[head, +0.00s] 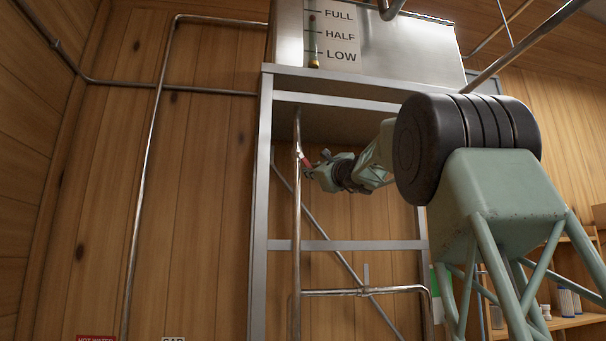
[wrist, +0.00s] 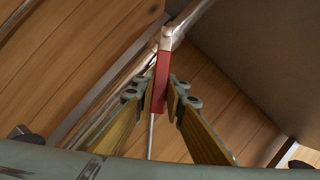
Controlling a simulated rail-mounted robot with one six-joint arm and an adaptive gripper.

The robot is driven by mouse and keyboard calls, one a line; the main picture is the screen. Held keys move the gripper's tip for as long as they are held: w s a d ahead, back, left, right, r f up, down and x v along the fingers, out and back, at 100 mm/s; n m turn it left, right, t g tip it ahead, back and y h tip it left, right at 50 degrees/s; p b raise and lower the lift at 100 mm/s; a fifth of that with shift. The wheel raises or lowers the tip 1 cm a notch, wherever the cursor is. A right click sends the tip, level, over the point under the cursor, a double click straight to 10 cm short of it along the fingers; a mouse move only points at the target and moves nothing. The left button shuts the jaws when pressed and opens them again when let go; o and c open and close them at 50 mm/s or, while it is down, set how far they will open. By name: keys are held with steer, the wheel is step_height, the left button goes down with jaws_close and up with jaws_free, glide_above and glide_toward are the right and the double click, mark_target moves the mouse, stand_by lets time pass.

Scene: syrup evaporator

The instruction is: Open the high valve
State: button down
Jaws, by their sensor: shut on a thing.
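The high valve has a red lever handle (wrist: 161,82), seen in the wrist view running down from a metal valve body (wrist: 167,40) on a pipe. My gripper (wrist: 161,103) has its two fingers closed on either side of the lower part of the red handle. In the head view the red handle (head: 305,161) is small, beside the vertical pipe (head: 297,215) under the tank. My gripper (head: 312,169) reaches it from the right. The gripper partly hides the handle there, and its exact angle to the pipe is hard to tell.
A metal tank (head: 405,45) with a FULL, HALF, LOW gauge (head: 314,40) sits above on a metal frame (head: 259,210). A horizontal pipe (head: 350,291) joins lower down. Wooden walls (head: 190,190) stand behind. Shelves (head: 570,322) are at the lower right.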

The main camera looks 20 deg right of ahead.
stand_by(0.4)
steer(key=c, duration=2.6)
jaws_free()
steer(key=shift+s, duration=0.15)
steer(key=v, duration=1.1)
steer(key=shift+s+f, duration=0.2)
steer(key=shift+s, duration=0.15)
